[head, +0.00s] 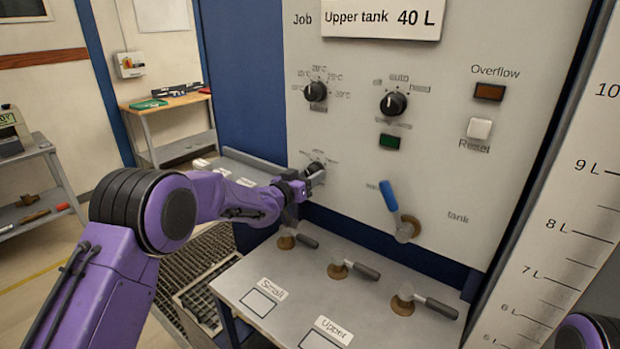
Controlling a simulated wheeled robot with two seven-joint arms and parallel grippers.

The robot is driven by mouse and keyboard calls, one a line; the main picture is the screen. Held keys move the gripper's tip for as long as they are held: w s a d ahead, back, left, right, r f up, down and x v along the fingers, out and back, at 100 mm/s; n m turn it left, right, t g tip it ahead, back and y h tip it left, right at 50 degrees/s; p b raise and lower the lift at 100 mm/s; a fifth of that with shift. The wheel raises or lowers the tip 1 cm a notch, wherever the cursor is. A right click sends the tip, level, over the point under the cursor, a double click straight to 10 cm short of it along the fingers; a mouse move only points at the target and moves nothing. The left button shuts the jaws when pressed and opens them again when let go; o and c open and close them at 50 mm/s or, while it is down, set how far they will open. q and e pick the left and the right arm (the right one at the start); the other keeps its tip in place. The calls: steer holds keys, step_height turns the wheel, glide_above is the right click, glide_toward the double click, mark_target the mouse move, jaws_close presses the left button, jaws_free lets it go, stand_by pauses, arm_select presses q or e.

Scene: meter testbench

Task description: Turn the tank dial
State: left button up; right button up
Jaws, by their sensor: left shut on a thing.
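The tank dial (316,166) is a small dark knob at the lower left of the pale panel, below the temperature dial. The labels around it are too small to read. My left gripper (313,177) reaches it from the left and is shut on it. The gripper hides much of the knob, so I cannot tell where its pointer stands. A sign (381,18) at the top reads "Job Upper tank 40 L". My right gripper is out of view.
The panel (450,130) also bears a temperature dial (315,91), a mode dial (393,103), a green indicator (389,141), a Reset button (479,128) and a blue-handled valve (389,195). Below, lever valves (350,268) stand on a grey shelf (235,285). A litre scale (560,215) stands at right.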

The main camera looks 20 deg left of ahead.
arm_select(q)
steer(key=m+b, duration=0.2)
steer(key=m, duration=0.1)
steer(key=m+b, duration=0.1)
steer(key=b, duration=0.1)
steer(key=shift+f+m, duration=0.25)
steer(key=shift+m, duration=0.05)
steer(key=shift+a+r+m+b, duration=0.1)
steer(key=shift+r+m+b, duration=0.1)
steer(key=shift+m+b, duration=1.35)
steer(key=shift+m, duration=0.35)
steer(key=o, duration=1)
steer(key=b+v, duration=0.2)
steer(key=v, duration=0.8)
steer(key=shift+s, duration=0.2)
